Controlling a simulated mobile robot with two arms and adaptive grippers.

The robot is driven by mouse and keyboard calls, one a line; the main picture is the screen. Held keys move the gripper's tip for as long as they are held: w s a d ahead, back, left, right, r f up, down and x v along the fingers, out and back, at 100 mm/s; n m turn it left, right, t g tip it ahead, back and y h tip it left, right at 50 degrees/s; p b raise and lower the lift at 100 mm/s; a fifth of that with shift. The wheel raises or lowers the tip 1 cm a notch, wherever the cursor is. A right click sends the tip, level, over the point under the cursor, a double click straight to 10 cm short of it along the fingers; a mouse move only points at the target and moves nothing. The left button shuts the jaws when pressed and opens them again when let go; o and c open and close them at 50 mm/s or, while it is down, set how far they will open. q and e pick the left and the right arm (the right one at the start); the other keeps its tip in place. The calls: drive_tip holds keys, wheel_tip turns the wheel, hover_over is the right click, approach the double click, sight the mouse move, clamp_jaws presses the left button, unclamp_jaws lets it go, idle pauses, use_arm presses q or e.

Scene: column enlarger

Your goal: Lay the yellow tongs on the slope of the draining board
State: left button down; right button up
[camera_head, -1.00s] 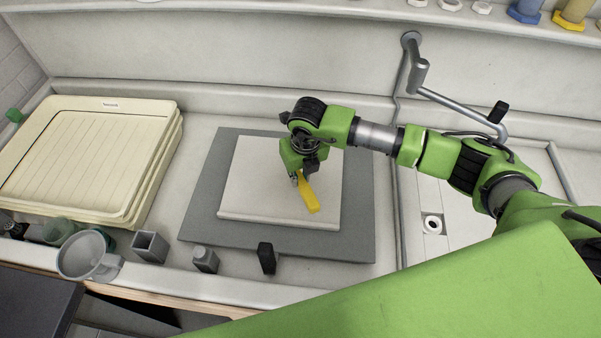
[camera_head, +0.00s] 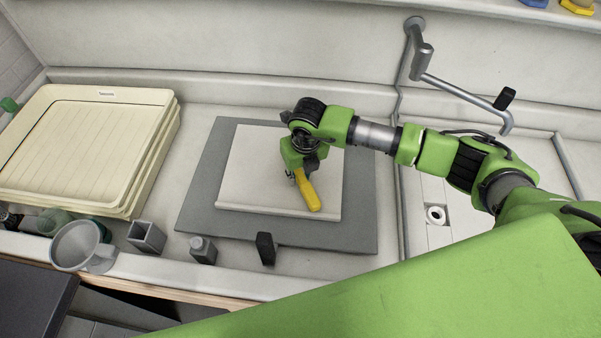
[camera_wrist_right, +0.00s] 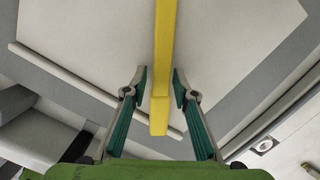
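The yellow tongs (camera_head: 308,190) lie over a pale board (camera_head: 245,165) with a raised front lip, which looks like the draining board. My right gripper (camera_head: 302,174) is low over this board, at the far end of the tongs. In the right wrist view the tongs (camera_wrist_right: 161,60) run lengthwise between the two fingertips of the right gripper (camera_wrist_right: 161,85). A narrow gap shows between the tongs and each fingertip. The tongs appear to rest on the board, though contact underneath is hidden. My left gripper is not in view.
The pale board stands on a grey slab (camera_head: 200,190). Stacked cream trays (camera_head: 150,100) are at the left. A grey funnel-like cup (camera_head: 75,245), a square holder (camera_head: 146,237) and a small bottle (camera_head: 203,250) line the front. A black knob (camera_head: 265,248) stands at the slab's front edge.

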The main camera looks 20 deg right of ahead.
wheel_tip(320, 180, up, 12)
drive_tip(key=s, duration=0.2)
drive_tip(key=shift+d, duration=0.15)
idle(0.5)
drive_tip(key=shift+f, duration=0.15)
idle(0.3)
